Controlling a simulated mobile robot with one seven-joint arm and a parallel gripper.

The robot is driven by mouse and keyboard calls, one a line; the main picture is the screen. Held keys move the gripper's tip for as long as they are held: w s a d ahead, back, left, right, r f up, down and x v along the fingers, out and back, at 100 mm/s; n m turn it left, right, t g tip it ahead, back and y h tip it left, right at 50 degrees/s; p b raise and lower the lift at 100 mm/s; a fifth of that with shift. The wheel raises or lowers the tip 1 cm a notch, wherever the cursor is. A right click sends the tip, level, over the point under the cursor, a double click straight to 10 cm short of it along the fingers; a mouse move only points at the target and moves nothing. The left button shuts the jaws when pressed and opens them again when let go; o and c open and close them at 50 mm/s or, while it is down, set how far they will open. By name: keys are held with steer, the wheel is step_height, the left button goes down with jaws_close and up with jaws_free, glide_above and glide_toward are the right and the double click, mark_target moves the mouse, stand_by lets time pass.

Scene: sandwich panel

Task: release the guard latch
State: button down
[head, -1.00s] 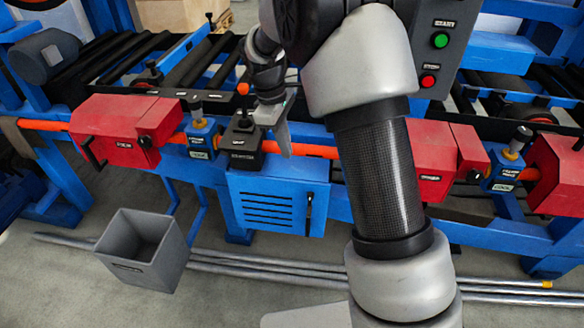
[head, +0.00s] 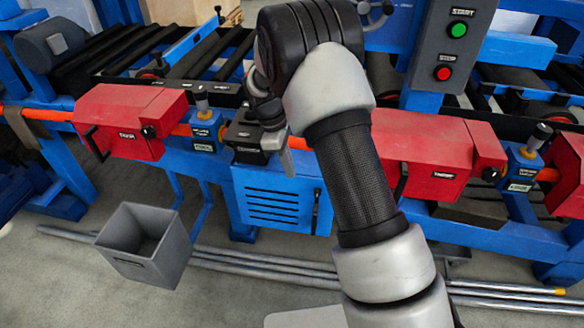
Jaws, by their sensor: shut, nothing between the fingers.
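My gripper (head: 286,158) is seen from behind, low in front of the blue frame. It is shut and empty, just right of a small black box (head: 245,133) on the rail; I cannot tell whether they touch. The box's label is too small to read, and my wrist partly covers its top. Red guard covers sit on the rail at left (head: 125,118) and right (head: 425,150), each with black fittings such as a knob (head: 149,131). I cannot tell which fitting is the guard latch.
Blue clamp blocks with black-topped knobs stand at left (head: 205,132) and right (head: 522,163). A blue vented panel (head: 272,200) hangs below the black box. A grey bin (head: 145,245) and metal rods (head: 250,262) are on the floor. A control box (head: 452,50) has green and red buttons.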

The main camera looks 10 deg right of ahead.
mark_target(294, 183)
steer(key=b+x, duration=0.1)
steer(key=x, duration=0.5)
steer(key=shift+f, duration=0.2)
steer(key=d, duration=0.1)
steer(key=s+d+b, duration=0.1)
steer(key=d, duration=0.1)
steer(key=shift+d+f, duration=0.1)
steer(key=shift+f, duration=0.1)
steer(key=shift+s+d, duration=0.2)
steer(key=shift+d, duration=0.25)
